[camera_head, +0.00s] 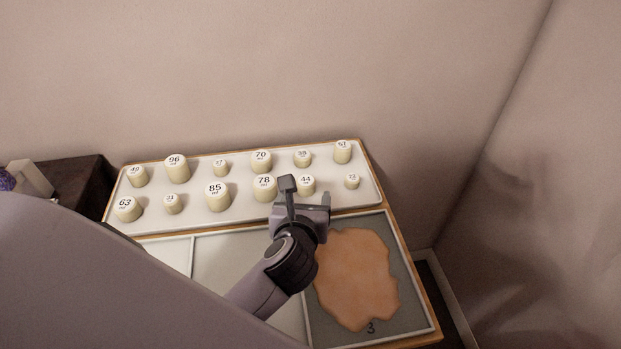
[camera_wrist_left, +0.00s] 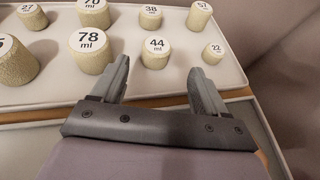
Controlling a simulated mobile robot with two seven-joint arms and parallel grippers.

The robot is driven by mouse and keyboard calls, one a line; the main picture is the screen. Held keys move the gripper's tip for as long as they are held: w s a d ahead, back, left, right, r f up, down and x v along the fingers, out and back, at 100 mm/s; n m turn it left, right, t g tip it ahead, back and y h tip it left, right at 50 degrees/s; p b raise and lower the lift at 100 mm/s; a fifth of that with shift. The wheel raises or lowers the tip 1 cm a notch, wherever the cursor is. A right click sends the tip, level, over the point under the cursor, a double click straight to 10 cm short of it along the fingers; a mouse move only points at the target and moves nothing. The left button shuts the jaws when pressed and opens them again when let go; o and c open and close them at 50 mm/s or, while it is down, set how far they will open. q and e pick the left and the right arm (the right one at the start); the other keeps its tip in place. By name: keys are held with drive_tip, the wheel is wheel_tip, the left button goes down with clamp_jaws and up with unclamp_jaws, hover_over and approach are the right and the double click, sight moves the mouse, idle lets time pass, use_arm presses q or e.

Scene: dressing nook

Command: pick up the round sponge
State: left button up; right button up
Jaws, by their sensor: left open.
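No thing that I can clearly tell is the round sponge shows. Several cream cylinders with rough sides and white numbered tops stand on a white tray (camera_head: 240,166). Among them are the one marked 78 (camera_head: 264,188), the one marked 44 (camera_head: 306,186) and the small one marked 22 (camera_wrist_left: 213,54). My left gripper (camera_head: 306,197) is at the tray's front edge, close to the 44 cylinder. In the left wrist view its fingers (camera_wrist_left: 161,78) are apart with nothing between them, and the 44 cylinder (camera_wrist_left: 156,54) stands beyond the gap. My right gripper is not in view.
In front of the tray is a board with framed panels. An irregular tan patch (camera_head: 357,278) lies on the grey panel (camera_head: 414,322) marked 3. A purple rounded thing (camera_head: 7,181), partly cut off, is at the far left on a dark surface. Walls stand behind and at right.

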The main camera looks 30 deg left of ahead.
sight(306, 182)
use_arm(q)
drive_tip(key=x, duration=0.3)
drive_tip(key=r+x, duration=0.1)
drive_tip(key=x, duration=0.1)
drive_tip(key=shift+a, duration=0.4)
drive_tip(key=shift+w+a+f, duration=0.1)
drive_tip(key=shift+w+f, duration=0.1)
drive_tip(key=shift+w, duration=0.25)
drive_tip(key=c, duration=1.1)
